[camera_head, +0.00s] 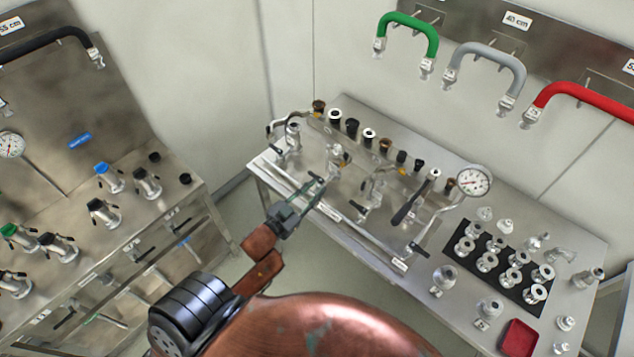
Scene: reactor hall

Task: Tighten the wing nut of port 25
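My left gripper (314,188) reaches in over the front edge of the steel bench (350,238), near its left end. It points away from me, toward the small metal fittings there. The fingers are small and overlap the bench front, so I cannot tell whether they are open or shut, or whether they touch anything. A metal fitting (337,155) stands just beyond the fingertips. The port labels are too small to read, so I cannot tell which port is 25, and I cannot make out its wing nut. My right gripper is not in view.
A pressure gauge (474,181) and a row of dark and metal fittings (369,136) stand along the bench. A black tray (467,265) of flanges and a red tray (518,338) are at the right. Another steel bench (120,215) with capped ports is at the left.

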